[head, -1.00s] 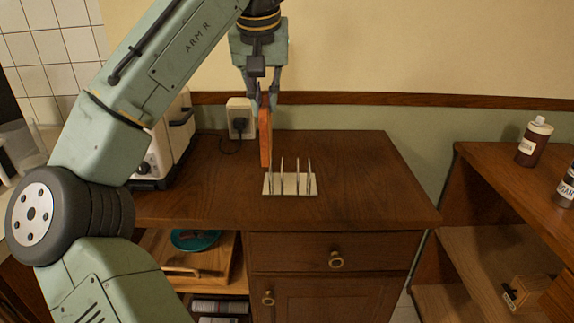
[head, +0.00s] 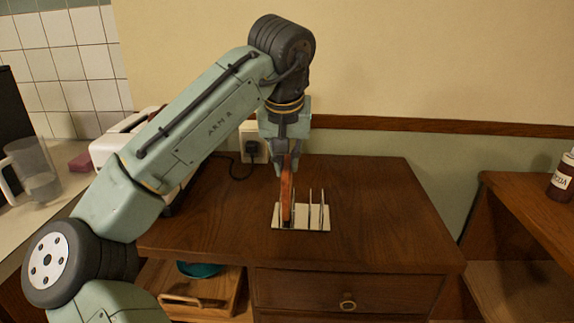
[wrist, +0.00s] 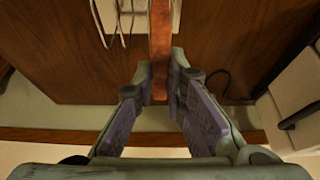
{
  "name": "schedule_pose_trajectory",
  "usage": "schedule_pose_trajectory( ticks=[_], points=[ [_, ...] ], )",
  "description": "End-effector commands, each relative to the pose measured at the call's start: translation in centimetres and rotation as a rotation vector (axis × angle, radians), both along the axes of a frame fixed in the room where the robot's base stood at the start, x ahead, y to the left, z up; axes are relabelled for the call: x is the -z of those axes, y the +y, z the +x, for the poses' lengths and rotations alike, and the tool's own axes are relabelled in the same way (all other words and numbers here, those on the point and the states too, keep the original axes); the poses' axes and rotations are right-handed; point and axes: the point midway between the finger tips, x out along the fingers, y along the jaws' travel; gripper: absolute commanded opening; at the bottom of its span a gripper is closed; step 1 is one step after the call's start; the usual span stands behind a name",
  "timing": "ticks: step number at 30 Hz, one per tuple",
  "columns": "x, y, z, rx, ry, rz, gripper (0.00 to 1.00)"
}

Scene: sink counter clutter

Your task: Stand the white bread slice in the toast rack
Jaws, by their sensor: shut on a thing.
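The bread slice (head: 287,192) shows its orange-brown edge and hangs upright, edge-on to the head camera. My gripper (head: 286,158) is shut on its upper part, pointing down. The slice also shows between the fingers in the wrist view (wrist: 160,50). The toast rack (head: 318,226) has a pale base and thin upright dividers, and sits on the wooden counter. The slice's lower end is over the rack's left part, beside the dividers; I cannot tell whether it touches the base. In the wrist view the rack's dividers (wrist: 126,22) stand left of the slice.
A white toaster (head: 112,140) stands left, behind my arm. A wall socket with a plug (head: 252,147) is behind the rack. The counter right of the rack (head: 385,215) is clear. A brown bottle (head: 563,180) stands on the right shelf unit.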

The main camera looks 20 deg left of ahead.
Motion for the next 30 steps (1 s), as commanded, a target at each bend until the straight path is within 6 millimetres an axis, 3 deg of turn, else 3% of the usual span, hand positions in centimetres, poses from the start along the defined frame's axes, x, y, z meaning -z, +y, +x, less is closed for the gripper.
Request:
schedule_pose_trajectory(
  ticks=[3, 14, 15, 23, 30],
  points=[
    [1.3, 0.0, -0.1, 0.001, 0.000, 0.000, 0.00],
    [1.9, 0.0, 0.0, 0.001, 0.000, -0.001, 0.00],
    [1.8, 0.0, 0.0, 0.001, -0.001, 0.001, 0.14],
    [1.7, 0.0, 0.0, 0.000, 0.000, 0.000, 0.31],
    [1.7, 0.0, 0.0, 0.000, 0.000, 0.000, 0.32]
  ],
)
